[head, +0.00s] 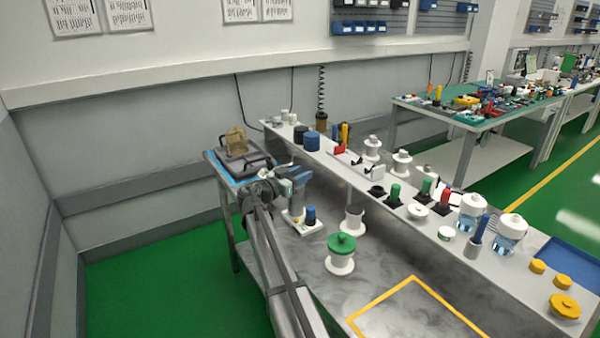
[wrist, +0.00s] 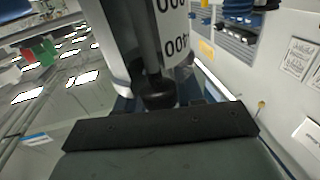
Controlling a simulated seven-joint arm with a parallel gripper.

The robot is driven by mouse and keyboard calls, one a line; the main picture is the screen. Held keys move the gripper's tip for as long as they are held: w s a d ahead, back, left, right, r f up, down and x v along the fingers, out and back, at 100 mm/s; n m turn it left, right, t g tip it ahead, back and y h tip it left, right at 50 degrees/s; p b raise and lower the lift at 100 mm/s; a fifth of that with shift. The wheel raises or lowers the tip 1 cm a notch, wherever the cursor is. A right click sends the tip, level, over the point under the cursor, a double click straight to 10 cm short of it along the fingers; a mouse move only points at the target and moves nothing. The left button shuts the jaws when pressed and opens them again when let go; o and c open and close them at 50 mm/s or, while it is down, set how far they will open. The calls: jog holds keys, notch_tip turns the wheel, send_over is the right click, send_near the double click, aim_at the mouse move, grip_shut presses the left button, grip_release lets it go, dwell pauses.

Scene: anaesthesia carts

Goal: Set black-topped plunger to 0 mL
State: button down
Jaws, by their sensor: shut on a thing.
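The other finger is not clearly visible. In the head view, my gripper (head: 290,178) is over a small white stand (head: 303,224) on the grey bench. The arm and gripper hide most of the plunger there. A blue-topped piece (head: 310,214) stands at the stand's right side.
A raised white shelf (head: 400,222) with several bottles and knobs runs behind. A yellow-outlined area (head: 410,310) is clear.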

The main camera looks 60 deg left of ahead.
jog(key=c, duration=1.1)
grip_release()
jog(key=shift+f, duration=0.4)
jog(key=o, duration=0.3)
jog(key=shift+r, duration=0.15)
jog(key=s+d, duration=0.1)
jog(key=s, duration=0.3)
jog(key=s+d, duration=0.1)
jog(key=s, duration=0.8)
jog(key=shift+s+d, duration=0.3)
jog(key=shift+d, duration=0.1)
jog(key=shift+w, duration=0.1)
